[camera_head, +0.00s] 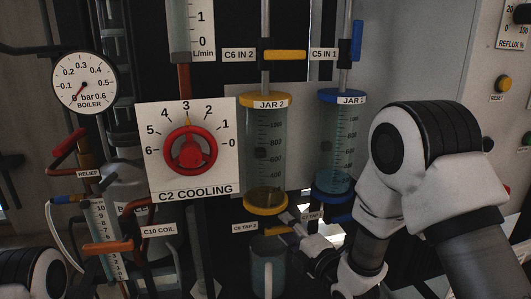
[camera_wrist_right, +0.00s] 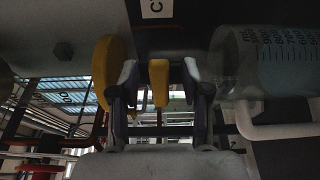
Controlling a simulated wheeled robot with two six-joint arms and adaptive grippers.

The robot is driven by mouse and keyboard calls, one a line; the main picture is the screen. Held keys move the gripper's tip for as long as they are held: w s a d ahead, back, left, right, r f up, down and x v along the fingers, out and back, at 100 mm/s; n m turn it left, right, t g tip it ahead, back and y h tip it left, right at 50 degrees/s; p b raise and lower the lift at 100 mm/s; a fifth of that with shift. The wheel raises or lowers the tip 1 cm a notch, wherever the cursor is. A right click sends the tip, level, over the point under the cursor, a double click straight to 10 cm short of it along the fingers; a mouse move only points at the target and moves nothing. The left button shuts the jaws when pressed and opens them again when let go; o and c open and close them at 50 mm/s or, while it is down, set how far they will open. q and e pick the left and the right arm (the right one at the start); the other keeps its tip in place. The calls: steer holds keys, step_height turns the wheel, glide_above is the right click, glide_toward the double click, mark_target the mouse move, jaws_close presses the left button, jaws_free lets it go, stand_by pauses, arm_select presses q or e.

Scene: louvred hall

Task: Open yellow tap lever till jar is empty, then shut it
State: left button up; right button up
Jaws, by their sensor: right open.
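Jar 2 (camera_head: 265,140) is a clear graduated cylinder with yellow end caps; I cannot tell its liquid level for sure. Its yellow tap lever (camera_head: 279,231) sticks out sideways below it, beside the C6 TAP 2 label. My right gripper (camera_head: 288,226) is at this lever. In the right wrist view the lever (camera_wrist_right: 158,83) stands between the two open fingertips, with a gap on both sides. The jar's lower yellow cap (camera_wrist_right: 110,70) is left of the fingers there. A clear jug (camera_head: 268,270) stands under the tap. My left gripper is out of view.
The red cooling knob (camera_head: 190,149) is to the left. Another yellow lever (camera_head: 285,55) is above jar 2. The jug's handle (camera_wrist_right: 270,130) is near my right gripper.

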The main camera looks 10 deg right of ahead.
steer(key=a+b+v, duration=0.1)
steer(key=b+v, duration=0.1)
steer(key=v, duration=0.5)
steer(key=shift+s+r, duration=0.1)
step_height(320, 180, up, 10)
stand_by(0.3)
